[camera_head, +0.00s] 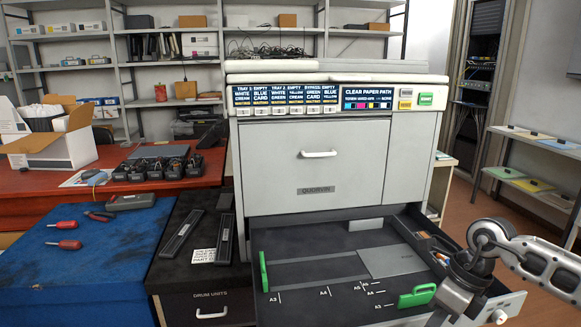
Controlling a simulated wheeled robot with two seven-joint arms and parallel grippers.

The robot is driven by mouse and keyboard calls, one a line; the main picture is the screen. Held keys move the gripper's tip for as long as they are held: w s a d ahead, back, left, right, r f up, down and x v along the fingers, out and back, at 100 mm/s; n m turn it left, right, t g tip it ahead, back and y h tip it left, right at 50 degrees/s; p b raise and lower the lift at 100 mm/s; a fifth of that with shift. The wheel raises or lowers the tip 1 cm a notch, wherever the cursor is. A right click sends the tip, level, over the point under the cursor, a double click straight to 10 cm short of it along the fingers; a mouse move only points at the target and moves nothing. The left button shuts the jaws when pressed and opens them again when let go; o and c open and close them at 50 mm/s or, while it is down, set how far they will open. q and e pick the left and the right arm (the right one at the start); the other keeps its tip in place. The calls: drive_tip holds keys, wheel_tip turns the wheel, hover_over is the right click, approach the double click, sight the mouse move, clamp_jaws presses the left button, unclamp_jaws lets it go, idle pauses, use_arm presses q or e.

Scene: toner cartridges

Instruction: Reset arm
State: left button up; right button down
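My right arm comes in from the right edge, over the right front corner of the open paper drawer (325,262). My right gripper (452,300) points down toward the bottom edge of the picture. Its fingertips are not clearly visible, so I cannot tell whether it is open or shut, or whether it touches the drawer. My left arm and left gripper are not in view. The large grey printer (316,165) stands upright behind the drawer, with its front door closed.
The drawer holds green guides (416,296) and no visible paper. A black drum cabinet (188,250) with long dark units stands left of it. Further left are a blue bench (90,265) with red screwdrivers and a red table (35,185) with black cartridges (155,168) and an open box (60,140).

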drive_tip(key=s+a+r+m+t+y, duration=0.2)
drive_tip(key=a+m+t+y, duration=0.45)
drive_tip(key=a, duration=0.55)
drive_tip(key=s+a+r+m+t+y, duration=0.1)
drive_tip(key=s+a+m+t+y, duration=0.2)
drive_tip(key=a+m+y, duration=0.75)
drive_tip(key=s+d+f+m+t+h, duration=0.1)
drive_tip(key=d+f+m+t+h, duration=0.2)
drive_tip(key=f+m+h, duration=0.35)
drive_tip(key=s+d+f+m+t+h, duration=0.1)
drive_tip(key=d+f+m+t+h, duration=0.15)
drive_tip(key=m+h, duration=0.7)
drive_tip(key=s+d+f+m+g+h, duration=0.1)
drive_tip(key=s+f+m+g, duration=0.3)
drive_tip(key=s+f+m, duration=0.4)
drive_tip(key=shift+s+d+f+g, duration=0.3)
drive_tip(key=shift+s+d+f, duration=0.15)
drive_tip(key=shift+d+f, duration=0.3)
